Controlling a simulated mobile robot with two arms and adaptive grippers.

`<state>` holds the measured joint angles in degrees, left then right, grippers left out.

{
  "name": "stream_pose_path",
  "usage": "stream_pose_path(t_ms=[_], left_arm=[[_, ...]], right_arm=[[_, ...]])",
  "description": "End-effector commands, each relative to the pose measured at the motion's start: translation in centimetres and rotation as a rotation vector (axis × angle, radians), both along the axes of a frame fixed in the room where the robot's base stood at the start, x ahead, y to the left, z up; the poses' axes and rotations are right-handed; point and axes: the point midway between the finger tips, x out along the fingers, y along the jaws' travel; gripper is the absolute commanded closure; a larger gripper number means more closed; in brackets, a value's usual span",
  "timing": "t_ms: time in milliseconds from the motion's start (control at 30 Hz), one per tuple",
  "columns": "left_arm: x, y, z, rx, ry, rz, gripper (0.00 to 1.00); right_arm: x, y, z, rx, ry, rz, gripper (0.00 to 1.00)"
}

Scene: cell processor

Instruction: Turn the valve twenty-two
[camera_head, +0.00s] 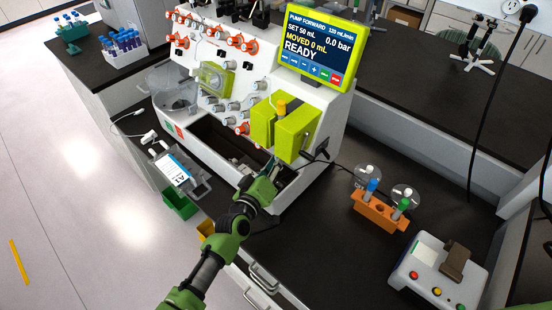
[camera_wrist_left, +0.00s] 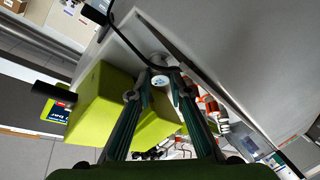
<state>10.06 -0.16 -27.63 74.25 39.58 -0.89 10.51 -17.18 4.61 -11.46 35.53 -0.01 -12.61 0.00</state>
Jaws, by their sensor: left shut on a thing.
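The cell processor (camera_head: 185,133) is a white machine with orange-handled valves (camera_head: 243,42) along its upper panel and grey knobs below; no valve numbers are legible. My left gripper (camera_head: 273,166) reaches its lower right front, below the green block. In the left wrist view the left gripper (camera_wrist_left: 160,82) has its fingers on both sides of a small white round knob (camera_wrist_left: 159,80) with a blue mark, and is shut on it. I cannot read whether this is valve twenty-two. In the head view my fingers hide the knob. My right gripper is not in view.
A lime-green block (camera_head: 296,132) sits just above my left gripper; it is close by in the wrist view too (camera_wrist_left: 105,100). A dark cable (camera_head: 326,155) runs beside it. An orange rack (camera_head: 380,212) and a button box (camera_head: 437,275) stand to the right on the dark bench.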

Motion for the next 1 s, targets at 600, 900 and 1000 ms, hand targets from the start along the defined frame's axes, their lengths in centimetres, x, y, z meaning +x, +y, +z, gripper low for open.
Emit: stream_pose_path(t_ms=[600,900,1000], left_arm=[[0.04,0.05,0.01,-0.007,0.006,0.005,0.65],[-0.12,0.10,0.01,-0.007,0.006,0.005,0.65],[-0.69,0.38,0.04,-0.007,0.007,0.004,0.65]], right_arm=[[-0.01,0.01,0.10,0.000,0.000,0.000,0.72],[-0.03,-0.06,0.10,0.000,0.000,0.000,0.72],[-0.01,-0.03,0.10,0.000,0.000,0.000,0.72]])
